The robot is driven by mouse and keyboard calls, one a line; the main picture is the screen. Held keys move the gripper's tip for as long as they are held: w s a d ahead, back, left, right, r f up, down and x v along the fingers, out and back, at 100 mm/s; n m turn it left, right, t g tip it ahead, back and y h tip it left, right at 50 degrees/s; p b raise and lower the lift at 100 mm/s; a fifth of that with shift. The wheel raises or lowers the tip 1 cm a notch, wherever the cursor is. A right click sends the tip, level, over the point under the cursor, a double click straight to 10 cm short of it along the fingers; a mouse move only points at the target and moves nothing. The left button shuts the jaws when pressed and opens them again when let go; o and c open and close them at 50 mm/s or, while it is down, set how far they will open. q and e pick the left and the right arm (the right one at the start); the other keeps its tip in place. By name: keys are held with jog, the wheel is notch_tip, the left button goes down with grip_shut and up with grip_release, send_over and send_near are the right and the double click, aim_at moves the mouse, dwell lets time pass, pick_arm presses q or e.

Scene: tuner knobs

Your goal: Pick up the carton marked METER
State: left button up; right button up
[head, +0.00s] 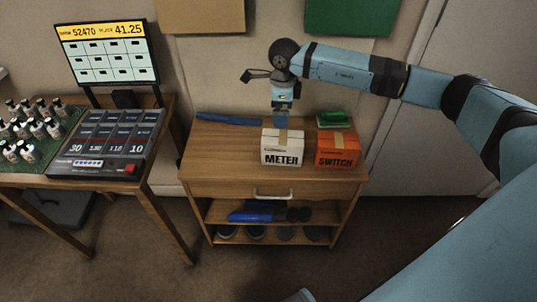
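The white carton marked METER (283,147) stands upright on top of the wooden cabinet, with a tan tape strip down its top. My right gripper (281,121) points down just above and behind the carton's top, around the far edge. I cannot tell whether it touches the carton, and its fingertips are too small to show a gap. My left gripper is not in view.
An orange carton marked SWITCH (337,150) stands close on the right of the white one. A green brush-like item (333,119) and a blue flat strip (229,118) lie behind. The cabinet top (215,150) is clear at left. A table (150,130) with a panel stands further left.

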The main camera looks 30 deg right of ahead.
aim_at(282, 137)
notch_tip(282, 137, down, 8)
jog(key=shift+d+f+b, duration=0.1)
jog(key=shift+f+b, duration=0.1)
jog(key=shift+b, duration=0.25)
jog(key=f, duration=0.3)
jog(key=f+b, duration=0.1)
jog(key=f, duration=0.1)
jog(key=shift+s+f, duration=0.1)
jog(key=shift+s, duration=0.15)
jog(key=c, duration=1)
